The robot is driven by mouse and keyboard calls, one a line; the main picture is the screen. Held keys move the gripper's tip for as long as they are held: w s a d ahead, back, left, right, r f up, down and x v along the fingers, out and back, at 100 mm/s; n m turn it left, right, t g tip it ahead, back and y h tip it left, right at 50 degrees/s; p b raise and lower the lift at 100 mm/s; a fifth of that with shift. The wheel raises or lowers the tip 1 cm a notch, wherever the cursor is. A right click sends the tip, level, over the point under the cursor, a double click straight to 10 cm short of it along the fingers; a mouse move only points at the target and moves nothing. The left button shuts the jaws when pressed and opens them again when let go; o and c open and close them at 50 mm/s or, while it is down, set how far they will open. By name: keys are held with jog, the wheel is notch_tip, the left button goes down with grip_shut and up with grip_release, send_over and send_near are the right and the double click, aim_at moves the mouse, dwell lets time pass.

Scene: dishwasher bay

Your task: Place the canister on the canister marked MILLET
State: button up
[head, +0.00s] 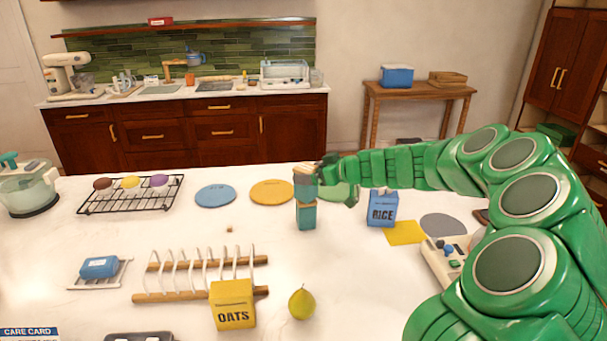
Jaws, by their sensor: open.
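A blue-grey canister (304,188) with a pale wooden top stands upright on a teal canister (306,216) near the middle of the white table. The two look touching and roughly aligned. No MILLET label can be read on either one. My gripper (324,176) comes in from the right at the height of the upper canister. It is open, right beside the upper canister, and its fingers are partly hidden. I cannot tell whether they touch the canister.
A blue RICE box (382,208) stands right of the stack, below my arm. A yellow OATS box (233,304), a pear (301,303) and a white rack (201,262) are in front. Blue (215,196) and orange (272,192) discs lie to the left.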

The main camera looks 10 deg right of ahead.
jog(key=v, duration=0.7)
jog(key=shift+s+d, duration=0.15)
jog(key=shift+d, duration=0.05)
